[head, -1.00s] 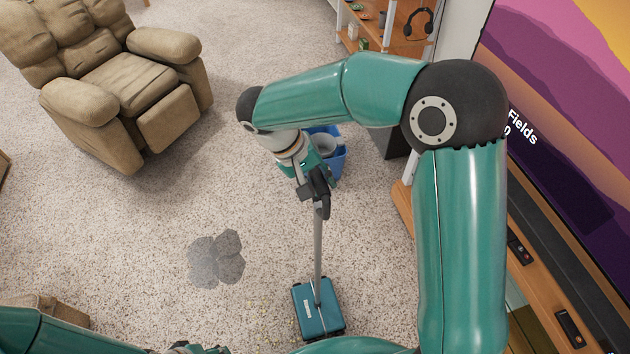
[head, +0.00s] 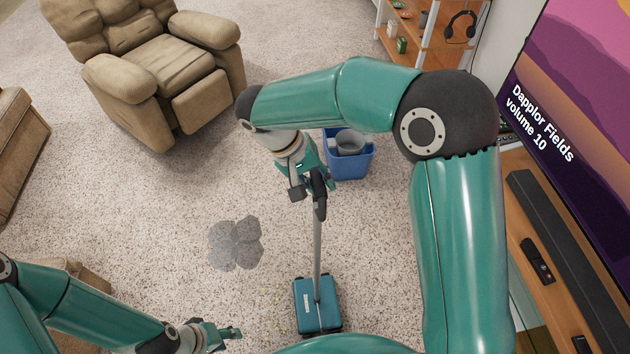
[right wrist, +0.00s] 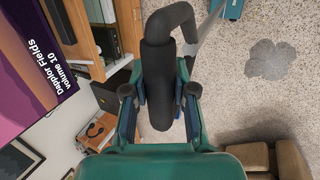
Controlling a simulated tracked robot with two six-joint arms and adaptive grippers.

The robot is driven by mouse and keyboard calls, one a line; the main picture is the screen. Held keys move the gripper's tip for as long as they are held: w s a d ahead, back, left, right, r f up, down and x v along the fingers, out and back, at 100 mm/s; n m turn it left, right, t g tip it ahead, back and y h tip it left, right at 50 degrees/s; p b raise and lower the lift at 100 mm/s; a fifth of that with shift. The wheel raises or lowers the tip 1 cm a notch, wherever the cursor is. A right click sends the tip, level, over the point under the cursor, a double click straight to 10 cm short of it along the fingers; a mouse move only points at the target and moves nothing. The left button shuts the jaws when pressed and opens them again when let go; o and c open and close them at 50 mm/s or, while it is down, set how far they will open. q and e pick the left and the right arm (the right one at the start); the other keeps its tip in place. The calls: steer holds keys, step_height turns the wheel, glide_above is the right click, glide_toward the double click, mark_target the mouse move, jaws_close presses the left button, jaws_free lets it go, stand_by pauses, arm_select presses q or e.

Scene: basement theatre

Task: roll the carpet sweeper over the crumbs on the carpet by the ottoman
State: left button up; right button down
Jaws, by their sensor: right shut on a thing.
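The carpet sweeper has a teal head (head: 318,306) that rests on the carpet at the bottom centre of the head view. Its grey pole rises to a black handle (head: 319,192). My right gripper (head: 309,188) is shut on that handle, and the right wrist view shows the black grip (right wrist: 157,85) between its fingers. Small yellowish crumbs (head: 268,296) lie on the carpet just left of the sweeper head. A corner of what looks like the ottoman (head: 88,278) shows behind my left arm. My left gripper (head: 232,332) is low at the left; its jaws are too small to read.
A grey stain-like patch (head: 236,243) is on the carpet. A blue bin (head: 350,165) stands behind my right gripper. A tan recliner (head: 165,70) is at the back left, and a wooden TV stand (head: 527,215) lines the right side. Carpet between them is open.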

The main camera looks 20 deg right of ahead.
steer(key=shift+r, duration=0.1)
steer(key=shift+w+a+p, duration=0.25)
steer(key=shift+a, duration=0.7)
steer(key=shift+w+a+p, duration=0.2)
steer(key=shift+a, duration=0.75)
steer(key=shift+w+a+p, duration=0.25)
steer(key=shift+a, duration=0.8)
steer(key=shift+w+a+f+p, duration=0.2)
steer(key=shift+a+p, duration=0.15)
steer(key=shift+a, duration=0.55)
steer(key=shift+w+a+f+p, duration=0.1)
steer(key=shift+w+a+p, duration=0.2)
steer(key=shift+a, duration=0.65)
steer(key=shift+w+a+f+p, duration=0.15)
steer(key=shift+a+p, duration=0.2)
steer(key=shift+a, duration=0.55)
steer(key=a+p, duration=0.1)
steer(key=a, duration=0.1)
steer(key=w+a+p, duration=0.1)
steer(key=a+p, duration=0.1)
steer(key=a, duration=0.1)
steer(key=shift+w+a, duration=0.1)
steer(key=shift+a, duration=0.25)
